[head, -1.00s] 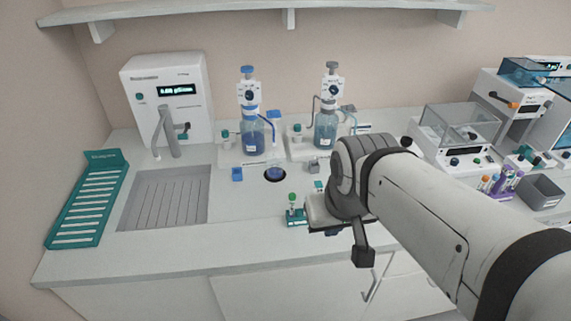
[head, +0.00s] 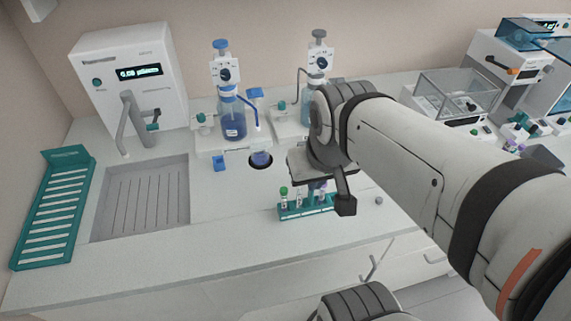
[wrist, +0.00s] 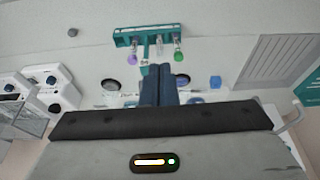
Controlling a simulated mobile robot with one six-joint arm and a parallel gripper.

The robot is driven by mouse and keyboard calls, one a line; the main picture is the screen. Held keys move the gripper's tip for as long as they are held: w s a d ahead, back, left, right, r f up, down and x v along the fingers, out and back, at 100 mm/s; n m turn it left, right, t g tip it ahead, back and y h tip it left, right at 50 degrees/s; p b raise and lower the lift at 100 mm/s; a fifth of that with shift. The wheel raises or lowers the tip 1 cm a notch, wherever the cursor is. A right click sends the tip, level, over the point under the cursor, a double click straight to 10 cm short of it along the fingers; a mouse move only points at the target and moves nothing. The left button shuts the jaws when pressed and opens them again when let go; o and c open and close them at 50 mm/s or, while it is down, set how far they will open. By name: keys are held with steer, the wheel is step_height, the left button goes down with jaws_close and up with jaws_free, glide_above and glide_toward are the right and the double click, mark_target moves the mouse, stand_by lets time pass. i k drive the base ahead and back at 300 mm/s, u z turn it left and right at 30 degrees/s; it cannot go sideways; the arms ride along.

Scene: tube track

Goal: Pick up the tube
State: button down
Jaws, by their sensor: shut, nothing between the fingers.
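A teal rack (head: 292,213) stands on the counter below my gripper and also shows at the top of the wrist view (wrist: 150,33). It holds several upright tubes. A green-capped tube (head: 284,197) is at its left end; it shows at the right in the wrist view (wrist: 179,50). A purple-capped tube (wrist: 132,57) is on the other side in the wrist view, with a paler tube (wrist: 159,46) between them. My gripper (wrist: 157,71) is shut and empty, its tips apart from the tubes. In the head view its fingers are largely hidden.
A sink (head: 140,195) and a teal slotted tray (head: 52,210) are at the left. Counter in front of the rack is clear.

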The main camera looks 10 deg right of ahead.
mark_target(300, 191)
steer(key=u, duration=0.1)
steer(key=k, duration=0.55)
steer(key=z, duration=1.85)
steer(key=k, duration=1.15)
steer(key=u, duration=1.1)
steer(key=i, duration=1)
steer(key=u, duration=0.05)
